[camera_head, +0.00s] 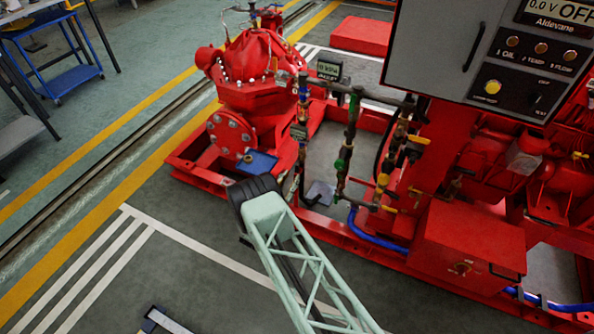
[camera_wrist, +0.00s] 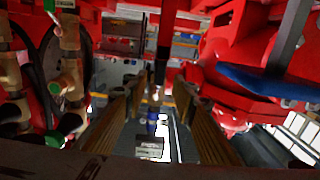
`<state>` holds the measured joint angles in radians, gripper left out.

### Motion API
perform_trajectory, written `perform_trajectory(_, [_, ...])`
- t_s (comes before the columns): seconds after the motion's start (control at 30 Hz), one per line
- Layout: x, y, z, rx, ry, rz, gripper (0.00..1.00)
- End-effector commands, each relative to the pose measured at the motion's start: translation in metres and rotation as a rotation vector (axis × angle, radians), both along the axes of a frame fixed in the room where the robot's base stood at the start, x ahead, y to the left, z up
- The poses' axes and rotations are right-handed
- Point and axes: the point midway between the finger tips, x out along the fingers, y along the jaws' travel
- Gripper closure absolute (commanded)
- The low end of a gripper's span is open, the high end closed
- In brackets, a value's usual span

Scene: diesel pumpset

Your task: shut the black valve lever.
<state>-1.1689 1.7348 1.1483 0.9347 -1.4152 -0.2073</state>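In the wrist view the two fingers of my gripper (camera_wrist: 163,112) stand wide apart with nothing held between them. A dark upright bar (camera_wrist: 163,45) shows ahead of the gap, near the picture's middle. It may be the black valve lever, but I cannot tell for sure. In the head view the pipework with small valves (camera_head: 350,140) stands between the red pump (camera_head: 258,75) and the red engine side. My pale green arm reaches toward its lower left. My gripper cannot be made out there, and no black lever can be singled out.
Brass fittings with a green handle (camera_wrist: 70,123) crowd the wrist view's left. A blue part (camera_wrist: 265,85) and red metal fill its right. The grey control panel (camera_head: 440,50) overhangs the engine side. A blue hose (camera_head: 375,232) runs low.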

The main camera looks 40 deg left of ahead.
Motion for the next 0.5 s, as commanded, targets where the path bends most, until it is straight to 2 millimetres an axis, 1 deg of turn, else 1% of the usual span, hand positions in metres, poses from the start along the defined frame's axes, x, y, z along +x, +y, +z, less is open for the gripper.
perform_trajectory(0.03, [0.008,0.001,-0.001,0.002,0.0,-0.002,0.75])
perform_trajectory(0.1, [0.017,0.003,-0.001,0.002,0.0,-0.002,0.75])
perform_trajectory(0.3, [0.041,0.009,-0.001,0.002,0.0,-0.001,0.75])
perform_trajectory(0.5, [0.058,0.014,-0.001,0.001,0.0,-0.001,0.75])
